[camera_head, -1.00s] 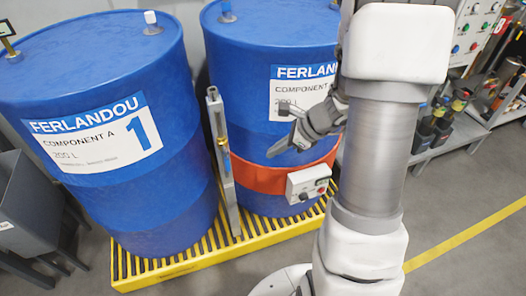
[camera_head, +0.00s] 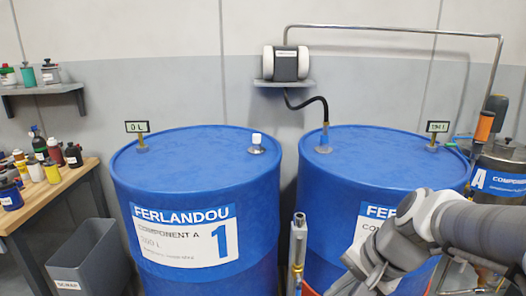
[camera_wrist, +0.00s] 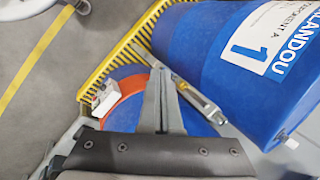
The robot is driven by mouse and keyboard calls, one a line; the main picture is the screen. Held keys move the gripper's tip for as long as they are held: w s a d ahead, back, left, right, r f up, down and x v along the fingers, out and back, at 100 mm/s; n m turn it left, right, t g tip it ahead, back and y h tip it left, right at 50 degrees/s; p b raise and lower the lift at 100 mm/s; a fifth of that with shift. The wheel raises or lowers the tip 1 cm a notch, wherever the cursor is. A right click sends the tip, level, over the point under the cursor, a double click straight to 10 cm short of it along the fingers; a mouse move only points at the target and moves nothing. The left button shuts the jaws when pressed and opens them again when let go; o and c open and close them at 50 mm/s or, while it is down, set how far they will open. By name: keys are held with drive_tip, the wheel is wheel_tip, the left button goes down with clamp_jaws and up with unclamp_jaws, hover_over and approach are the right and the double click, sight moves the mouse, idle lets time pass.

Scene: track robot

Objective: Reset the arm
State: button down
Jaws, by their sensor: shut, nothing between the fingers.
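My gripper shows in the wrist view (camera_wrist: 160,90) with its two fingers together and nothing between them. Behind the fingers in that view are a blue drum with an orange band (camera_wrist: 132,85) and a metal lance (camera_wrist: 188,88). In the head view my arm comes in at the lower right, in front of the right blue drum (camera_head: 335,190). The fingertips are not clear in the head view.
The left blue drum (camera_head: 165,180), labelled 1, stands beside the right one, with the upright lance (camera_head: 298,245) between them. A grey scrap bin (camera_head: 95,262) and a wooden bench (camera_head: 48,205) with bottles are at left. A pump (camera_head: 286,64) sits on a wall shelf.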

drive_tip(key=s+r+n+t+h, duration=0.2)
drive_tip(key=s+r+n+h, duration=0.2)
drive_tip(key=s+r+n, duration=0.4)
wheel_tip(320, 180, up, 12)
drive_tip(key=d+n+p, duration=0.1)
drive_tip(key=p, duration=1.3)
drive_tip(key=shift+w, duration=0.35)
drive_tip(key=shift+r, duration=0.1)
